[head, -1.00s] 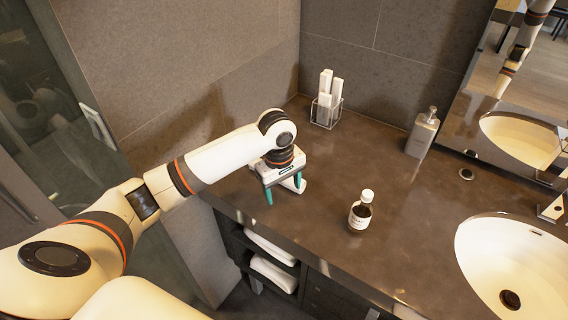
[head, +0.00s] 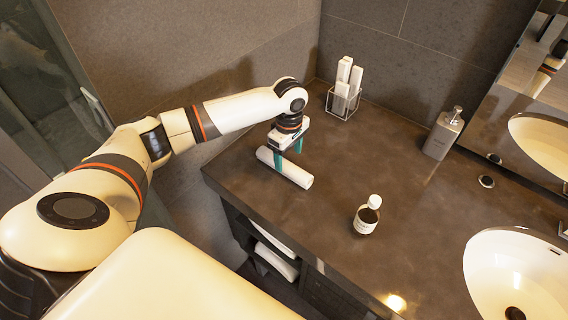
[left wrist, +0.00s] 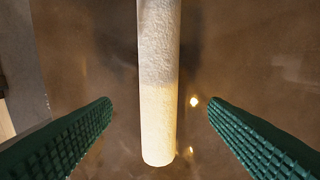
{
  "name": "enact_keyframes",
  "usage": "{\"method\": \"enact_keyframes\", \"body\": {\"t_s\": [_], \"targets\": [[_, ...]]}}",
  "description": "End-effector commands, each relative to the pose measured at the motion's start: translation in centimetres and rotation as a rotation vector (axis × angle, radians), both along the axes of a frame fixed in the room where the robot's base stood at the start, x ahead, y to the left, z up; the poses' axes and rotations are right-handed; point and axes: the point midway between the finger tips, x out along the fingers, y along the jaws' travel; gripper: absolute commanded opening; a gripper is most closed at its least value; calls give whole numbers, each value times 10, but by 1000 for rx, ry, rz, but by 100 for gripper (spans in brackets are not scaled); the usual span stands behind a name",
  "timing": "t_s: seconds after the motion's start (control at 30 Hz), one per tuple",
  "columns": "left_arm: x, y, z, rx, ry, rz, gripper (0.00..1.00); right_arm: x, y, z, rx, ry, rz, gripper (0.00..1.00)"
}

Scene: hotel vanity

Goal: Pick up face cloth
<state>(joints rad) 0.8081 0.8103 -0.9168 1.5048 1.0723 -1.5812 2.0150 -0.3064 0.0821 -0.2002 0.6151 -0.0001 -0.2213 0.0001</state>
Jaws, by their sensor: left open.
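The face cloth (head: 286,168) is a white roll lying on the dark counter near its left corner in the head view. In the left wrist view the face cloth (left wrist: 158,85) runs from the top edge down between the fingers, with a gap on each side. My left gripper (head: 288,158) is open above the roll, pointing down, its green fingers on either side of it. In the left wrist view the left gripper (left wrist: 158,120) shows both green ribbed fingers apart, with nothing gripped. My right gripper is not in view.
A small capped bottle (head: 367,215) stands right of the roll. Folded towels (head: 276,261) lie on a shelf below.

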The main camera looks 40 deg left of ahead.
Motion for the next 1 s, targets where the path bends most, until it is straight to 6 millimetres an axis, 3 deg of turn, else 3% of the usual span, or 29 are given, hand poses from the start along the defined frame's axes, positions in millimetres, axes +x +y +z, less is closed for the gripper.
{"method": "enact_keyframes", "body": {"t_s": [0.23,0.53,0.83,1.0], "targets": [[-2,3,-34,1,3,0,69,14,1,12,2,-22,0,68],[-2,3,-41,1,1,-1,69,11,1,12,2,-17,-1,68],[-1,3,-40,1,1,-2,21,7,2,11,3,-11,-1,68],[-1,3,-40,1,0,-1,20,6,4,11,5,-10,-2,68]]}}
